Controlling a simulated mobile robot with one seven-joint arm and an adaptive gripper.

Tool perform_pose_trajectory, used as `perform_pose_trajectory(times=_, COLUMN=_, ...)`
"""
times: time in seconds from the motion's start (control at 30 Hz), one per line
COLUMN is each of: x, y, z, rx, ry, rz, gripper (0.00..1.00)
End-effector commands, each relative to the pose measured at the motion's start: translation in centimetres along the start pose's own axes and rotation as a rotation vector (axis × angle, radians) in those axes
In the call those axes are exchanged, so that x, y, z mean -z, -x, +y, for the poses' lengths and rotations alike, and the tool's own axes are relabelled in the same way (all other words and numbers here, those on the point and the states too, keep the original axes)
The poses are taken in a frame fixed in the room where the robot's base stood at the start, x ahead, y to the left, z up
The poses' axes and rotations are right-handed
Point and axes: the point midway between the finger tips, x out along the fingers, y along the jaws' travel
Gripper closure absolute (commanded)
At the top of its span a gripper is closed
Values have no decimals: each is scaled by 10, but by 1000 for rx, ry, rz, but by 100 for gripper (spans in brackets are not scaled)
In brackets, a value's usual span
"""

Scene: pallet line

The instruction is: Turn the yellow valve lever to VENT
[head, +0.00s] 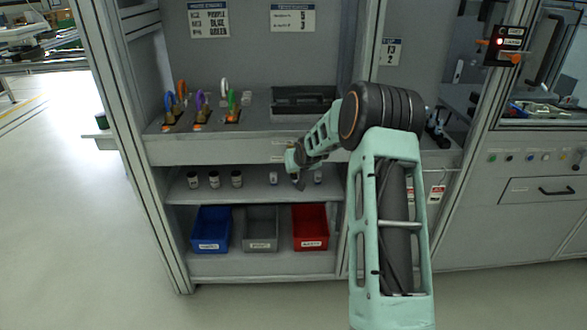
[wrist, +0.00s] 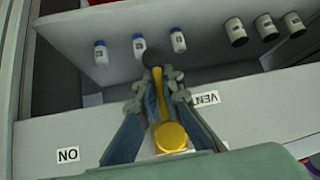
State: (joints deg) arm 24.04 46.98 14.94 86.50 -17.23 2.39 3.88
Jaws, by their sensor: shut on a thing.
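The yellow valve hub (wrist: 172,138) sits on the grey panel edge in the wrist view. Its lever (wrist: 158,83) runs up from it to a dark knob (wrist: 153,58), tilted slightly left. My gripper (wrist: 156,86) is shut on the lever just below the knob, one finger on each side. The VENT label (wrist: 206,98) shows upside down right of the lever, partly hidden by a finger. An upside-down ON label (wrist: 68,155) is at the lower left. In the head view my gripper (head: 298,180) is at the panel front; the valve cannot be made out there.
White bottles with blue caps (wrist: 139,45) and dark-lidded jars (wrist: 265,27) stand on the shelf beyond the lever. Below that shelf are blue (head: 211,245), grey (head: 261,245) and red (head: 310,244) bins. Coloured padlocks (head: 201,122) stand on the upper counter at left.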

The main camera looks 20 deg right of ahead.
Motion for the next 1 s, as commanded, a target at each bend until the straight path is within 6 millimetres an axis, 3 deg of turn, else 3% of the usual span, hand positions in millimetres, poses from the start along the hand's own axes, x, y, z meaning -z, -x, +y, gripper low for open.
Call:
perform_pose_trajectory(times=0.03, x=-18, y=-4, z=1, rx=-1, ry=-5, rz=-34, gripper=100)
perform_pose_trajectory(times=0.07, x=-18, y=-4, z=1, rx=-1, ry=-5, rz=-34, gripper=100)
perform_pose_trajectory(times=0.1, x=-18, y=-4, z=1, rx=-1, ry=-5, rz=-34, gripper=90)
perform_pose_trajectory(times=0.27, x=-17, y=-4, z=0, rx=0, ry=-3, rz=-32, gripper=75)
perform_pose_trajectory(times=0.67, x=-9, y=7, z=0, rx=1, ry=-1, rz=-19, gripper=75)
perform_pose_trajectory(times=1.0, x=-9, y=64, z=1, rx=-1, ry=0, rz=-20, gripper=75)
